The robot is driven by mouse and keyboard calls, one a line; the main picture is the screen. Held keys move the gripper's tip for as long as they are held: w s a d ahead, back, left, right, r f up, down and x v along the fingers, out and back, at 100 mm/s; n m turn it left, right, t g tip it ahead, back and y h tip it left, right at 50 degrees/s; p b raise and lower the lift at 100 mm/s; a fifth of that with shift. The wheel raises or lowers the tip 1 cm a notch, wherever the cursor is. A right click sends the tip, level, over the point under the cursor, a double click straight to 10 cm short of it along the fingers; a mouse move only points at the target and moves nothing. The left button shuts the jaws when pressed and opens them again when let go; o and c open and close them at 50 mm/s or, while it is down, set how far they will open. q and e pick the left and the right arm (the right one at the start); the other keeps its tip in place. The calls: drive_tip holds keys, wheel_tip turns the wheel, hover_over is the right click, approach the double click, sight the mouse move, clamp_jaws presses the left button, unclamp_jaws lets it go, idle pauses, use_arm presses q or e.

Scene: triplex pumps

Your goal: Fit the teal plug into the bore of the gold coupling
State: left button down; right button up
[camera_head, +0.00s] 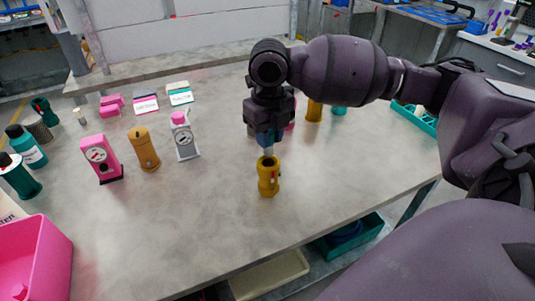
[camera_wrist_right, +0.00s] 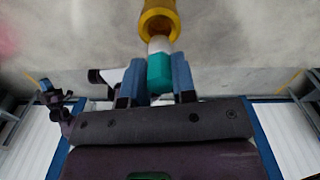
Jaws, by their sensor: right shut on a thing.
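The gold coupling (camera_head: 268,182) stands upright on the grey table, near the middle of the front half. My right gripper (camera_head: 267,143) points down just above it, shut on the teal plug. In the right wrist view the teal plug (camera_wrist_right: 160,73) sits between the two blue fingers of the gripper (camera_wrist_right: 158,76). Its pale rounded end points at the mouth of the gold coupling (camera_wrist_right: 160,14). The pale end appears to be at or very near the rim; I cannot tell whether it touches or enters. My left gripper is not in view.
A grey gauge unit (camera_head: 185,140), an orange cylinder (camera_head: 144,150) and a pink gauge unit (camera_head: 101,158) stand to the left. A pink bin (camera_head: 40,262) is at the front left. A teal tray (camera_head: 415,118) lies at the right. The table around the coupling is clear.

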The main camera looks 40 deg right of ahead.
sight(269, 154)
wheel_tip(269, 154, down, 6)
drive_tip(key=shift+r+b, duration=0.2)
drive_tip(key=shift+b, duration=0.4)
drive_tip(key=shift+f, duration=0.15)
drive_tip(key=o, duration=0.9)
